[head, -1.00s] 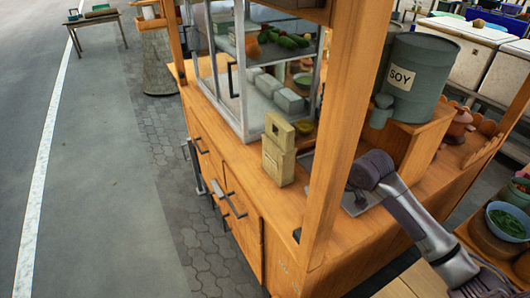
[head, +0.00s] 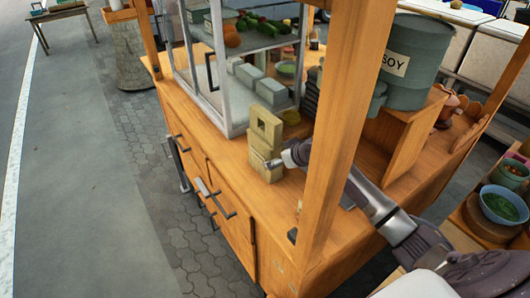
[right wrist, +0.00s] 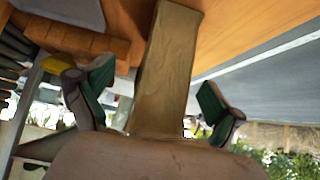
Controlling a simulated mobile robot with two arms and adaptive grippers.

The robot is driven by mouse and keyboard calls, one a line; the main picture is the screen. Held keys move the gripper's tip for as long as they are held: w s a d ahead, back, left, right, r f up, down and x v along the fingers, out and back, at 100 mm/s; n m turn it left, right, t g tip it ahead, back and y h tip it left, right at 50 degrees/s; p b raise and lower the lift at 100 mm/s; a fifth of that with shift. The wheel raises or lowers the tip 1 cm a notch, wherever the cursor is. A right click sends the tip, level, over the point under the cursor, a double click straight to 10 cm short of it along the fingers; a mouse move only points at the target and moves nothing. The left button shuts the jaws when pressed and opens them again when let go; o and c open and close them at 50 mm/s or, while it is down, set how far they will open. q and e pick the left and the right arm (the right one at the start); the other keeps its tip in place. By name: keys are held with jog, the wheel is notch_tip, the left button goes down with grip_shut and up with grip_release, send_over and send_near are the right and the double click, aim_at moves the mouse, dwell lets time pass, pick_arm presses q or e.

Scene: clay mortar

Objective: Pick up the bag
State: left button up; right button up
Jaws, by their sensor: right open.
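The tan bag (head: 264,138), a boxy upright shape with a square opening near its top, stands on the wooden cart's counter (head: 228,152), in front of the glass case. My right gripper (head: 287,158) is at the bag's right side in the head view, its arm passing behind the corner post. In the right wrist view the bag (right wrist: 166,65) shows between the two spread fingers (right wrist: 152,98). The gripper is open, with visible room on both sides of the bag. My left gripper is not in view.
The cart's thick wooden post (head: 338,130) stands close in front of my right arm. The glass case (head: 234,75) with food and grey blocks is behind the bag. A SOY barrel (head: 408,65) stands on the right. Bowls of greens (head: 503,205) are at far right.

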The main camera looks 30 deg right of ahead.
jog(key=x, duration=0.4)
jog(key=shift+w+a+f+p, duration=0.15)
jog(key=shift+a+f+p, duration=0.1)
jog(key=shift+a+p, duration=0.1)
jog(key=c, duration=1.5)
